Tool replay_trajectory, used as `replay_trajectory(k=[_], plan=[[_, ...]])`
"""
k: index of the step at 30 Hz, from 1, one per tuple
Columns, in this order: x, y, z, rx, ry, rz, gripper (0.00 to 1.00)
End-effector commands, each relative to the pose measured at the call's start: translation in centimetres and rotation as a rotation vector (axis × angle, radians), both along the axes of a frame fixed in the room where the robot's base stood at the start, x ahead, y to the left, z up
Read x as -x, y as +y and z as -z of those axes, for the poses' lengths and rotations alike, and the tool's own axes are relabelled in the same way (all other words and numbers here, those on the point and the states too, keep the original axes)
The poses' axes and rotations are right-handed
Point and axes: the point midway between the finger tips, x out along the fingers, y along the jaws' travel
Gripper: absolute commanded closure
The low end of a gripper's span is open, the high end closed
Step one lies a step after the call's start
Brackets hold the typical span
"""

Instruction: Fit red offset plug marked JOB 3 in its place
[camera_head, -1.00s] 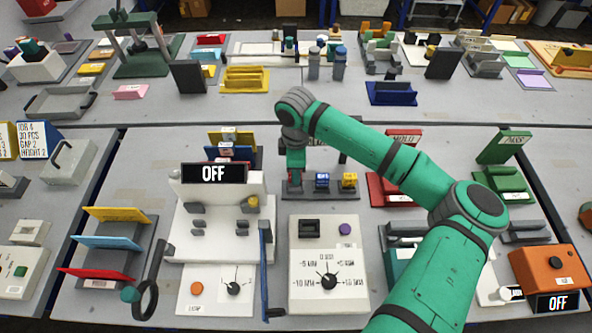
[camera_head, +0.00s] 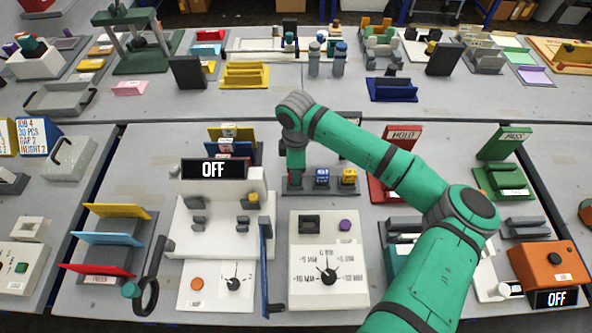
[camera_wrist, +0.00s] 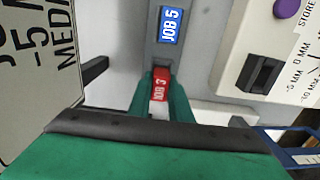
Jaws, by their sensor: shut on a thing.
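The red plug marked JOB 3 (camera_wrist: 160,86) is between the green fingers of my gripper (camera_wrist: 162,98) in the wrist view. My gripper is shut on it. I cannot tell whether the red plug still touches the rack.
A white dial box (camera_head: 328,260) with a dark square recess (camera_head: 309,225) and a purple button (camera_head: 345,225) stands in front of the rack.

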Motion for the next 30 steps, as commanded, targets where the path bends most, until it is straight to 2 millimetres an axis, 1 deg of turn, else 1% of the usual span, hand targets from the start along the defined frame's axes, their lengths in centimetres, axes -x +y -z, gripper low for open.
replay_trajectory(k=[6,7,9,17,20,23,26,30], plan=[[0.0,0.0,0.5,-0.001,0.001,0.000,1.00],[0.0,0.0,0.5,-0.001,0.001,0.000,0.75],[0.0,0.0,0.5,0.000,0.001,0.000,0.60],[0.0,0.0,0.4,0.000,0.001,0.000,0.60],[0.0,0.0,0.1,-0.001,0.000,0.000,0.60],[-0.1,0.1,-0.9,-0.002,-0.002,0.000,0.60],[0.0,0.0,-2.6,-0.002,-0.002,-0.001,0.60],[0.0,0.1,-5.3,-0.001,-0.001,-0.002,0.60]])
